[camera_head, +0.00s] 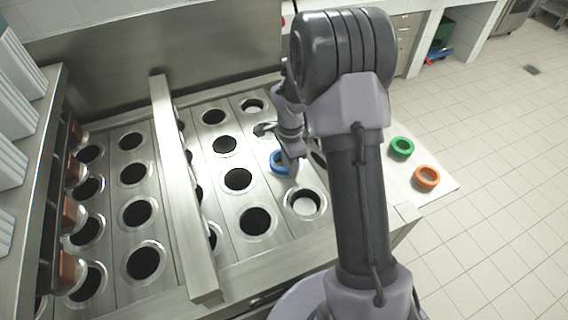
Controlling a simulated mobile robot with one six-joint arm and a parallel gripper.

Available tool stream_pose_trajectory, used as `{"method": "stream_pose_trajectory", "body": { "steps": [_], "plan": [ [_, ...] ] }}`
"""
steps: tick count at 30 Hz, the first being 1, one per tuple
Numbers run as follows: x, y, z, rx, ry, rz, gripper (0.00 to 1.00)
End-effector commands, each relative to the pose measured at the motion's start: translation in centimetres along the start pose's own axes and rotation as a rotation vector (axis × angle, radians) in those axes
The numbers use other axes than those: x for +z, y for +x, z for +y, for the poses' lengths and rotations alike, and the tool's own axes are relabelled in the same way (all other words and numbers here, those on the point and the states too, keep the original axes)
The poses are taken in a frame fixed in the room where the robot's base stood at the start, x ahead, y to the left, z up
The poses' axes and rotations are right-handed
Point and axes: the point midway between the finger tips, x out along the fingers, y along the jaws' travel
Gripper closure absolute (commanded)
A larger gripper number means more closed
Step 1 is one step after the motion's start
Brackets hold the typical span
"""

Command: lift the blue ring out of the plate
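The blue ring (277,162) sits at a hole in the right column of the steel plate (268,196). My gripper (288,166) is low over the ring and covers its right part. The fingertips are small and partly hidden, so I cannot tell whether they are touching the ring or closed on it.
The plate has several round dark holes, and one near hole (305,204) holds something pale. A raised steel bar (182,190) crosses the plate. A green ring (401,147) and an orange ring (427,177) lie on a white surface (436,196) at the right. Dispensers stand at the left.

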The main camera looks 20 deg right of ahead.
Motion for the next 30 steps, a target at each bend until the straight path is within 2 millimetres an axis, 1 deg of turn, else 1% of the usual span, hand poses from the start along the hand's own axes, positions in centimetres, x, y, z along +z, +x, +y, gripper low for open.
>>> {"method": "stream_pose_trajectory", "body": {
  "steps": [1, 5, 6, 8, 9, 11, 23, 26, 30],
  "plan": [
    [0.0, 0.4, 0.0, 0.000, 0.001, 0.000, 0.65],
    [0.0, 0.2, 0.0, -0.001, 0.000, 0.000, 0.65],
    [0.0, 0.2, 0.0, -0.001, 0.000, 0.000, 0.69],
    [0.0, 0.2, 0.0, -0.001, 0.000, 0.000, 0.81],
    [0.0, 0.2, 0.0, -0.001, 0.000, 0.000, 0.89],
    [0.0, 0.2, 0.0, -0.001, 0.000, 0.000, 1.00],
    [0.0, 0.0, 0.0, -0.001, 0.000, 0.000, 1.00],
    [0.0, -0.7, -0.1, -0.003, 0.000, 0.001, 1.00],
    [0.0, -2.6, -0.1, -0.003, 0.000, 0.001, 1.00]
  ]
}}
